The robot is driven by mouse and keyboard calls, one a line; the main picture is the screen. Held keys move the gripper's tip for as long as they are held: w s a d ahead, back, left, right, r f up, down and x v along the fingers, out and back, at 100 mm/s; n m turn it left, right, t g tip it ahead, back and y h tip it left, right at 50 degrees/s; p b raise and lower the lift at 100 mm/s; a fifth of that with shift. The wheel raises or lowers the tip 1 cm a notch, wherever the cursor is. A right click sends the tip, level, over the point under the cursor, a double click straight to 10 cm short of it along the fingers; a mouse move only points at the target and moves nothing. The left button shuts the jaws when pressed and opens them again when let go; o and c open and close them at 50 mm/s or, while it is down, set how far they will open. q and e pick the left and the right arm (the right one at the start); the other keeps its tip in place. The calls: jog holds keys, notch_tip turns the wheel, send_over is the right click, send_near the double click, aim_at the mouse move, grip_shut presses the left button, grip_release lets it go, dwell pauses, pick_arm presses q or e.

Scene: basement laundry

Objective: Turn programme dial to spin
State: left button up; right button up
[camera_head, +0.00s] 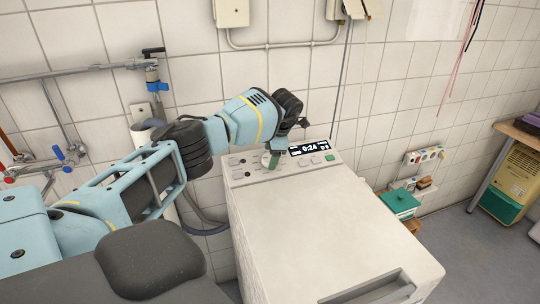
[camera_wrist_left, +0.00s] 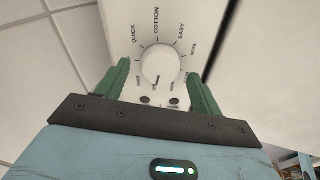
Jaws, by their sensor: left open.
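The programme dial (camera_wrist_left: 160,64) is a round white knob on the washing machine's panel, with QUICK, COTTON, EASY and what looks like WOOL printed around it. A small dark mark shows near its lower edge; other labels are hidden or too small to read. My left gripper (camera_wrist_left: 157,72) is open, its green fingers on either side of the dial and apart from it in the picture; I cannot tell the depth gap. In the head view the left gripper (camera_head: 271,160) is over the panel, mostly hiding the dial. My right gripper is not in view.
The white top-loading machine (camera_head: 320,225) stands against the tiled wall. Its display (camera_head: 309,148) reads 0:24, beside small buttons. Pipes and a tap (camera_head: 65,155) are at the left. A green box (camera_head: 400,203) and a power strip (camera_head: 424,155) are at the right.

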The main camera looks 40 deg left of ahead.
pick_arm(q)
jog(key=v, duration=0.6)
jog(key=shift+r, duration=0.3)
jog(key=shift+s+d, duration=0.1)
